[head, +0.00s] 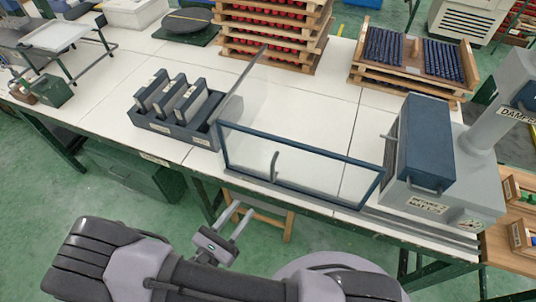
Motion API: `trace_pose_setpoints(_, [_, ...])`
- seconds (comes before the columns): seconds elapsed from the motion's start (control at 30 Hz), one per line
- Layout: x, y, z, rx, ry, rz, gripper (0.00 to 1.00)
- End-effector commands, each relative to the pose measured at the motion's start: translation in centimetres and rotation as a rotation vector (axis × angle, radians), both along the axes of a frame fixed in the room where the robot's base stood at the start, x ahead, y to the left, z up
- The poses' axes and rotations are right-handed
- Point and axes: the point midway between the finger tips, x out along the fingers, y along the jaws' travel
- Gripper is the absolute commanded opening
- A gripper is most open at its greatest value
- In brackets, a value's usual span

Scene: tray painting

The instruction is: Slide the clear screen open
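The clear screen (300,147) is a transparent panel in a dark blue frame, upright along the front of the workbench. A curved grey handle (275,166) stands on its left part. The screen spans from the block rack at left to the grey machine at right, above a rail (420,234) that runs on to the right along the bench edge. My gripper (241,211) is below and left of the handle, in front of the bench edge and apart from the screen. Its two fingers are spread with nothing visible between them.
A dark rack (180,132) with several grey blocks stands left of the screen. A grey machine with a dark blue box (425,140) stands right. Behind are stacked wooden trays with red items (270,22) and trays with dark blue items (412,58). The white bench top behind the screen looks clear.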

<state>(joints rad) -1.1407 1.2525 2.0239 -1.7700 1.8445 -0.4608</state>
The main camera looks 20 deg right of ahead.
Motion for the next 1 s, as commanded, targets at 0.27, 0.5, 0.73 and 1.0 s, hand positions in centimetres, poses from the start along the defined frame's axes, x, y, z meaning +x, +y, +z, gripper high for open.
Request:
trace_pose_setpoints(0.27, [5.1, -5.9, -0.3, 0.002, 0.001, -0.014, 0.34])
trace_pose_setpoints(0.5, [9.4, -10.5, -0.2, 0.004, 0.000, -0.013, 0.34])
trace_pose_setpoints(0.73, [11.1, -12.2, -0.1, 0.004, 0.001, -0.008, 0.34])
trace_pose_setpoints(1.0, [11.3, -12.4, -0.1, 0.004, 0.001, -0.007, 0.34])
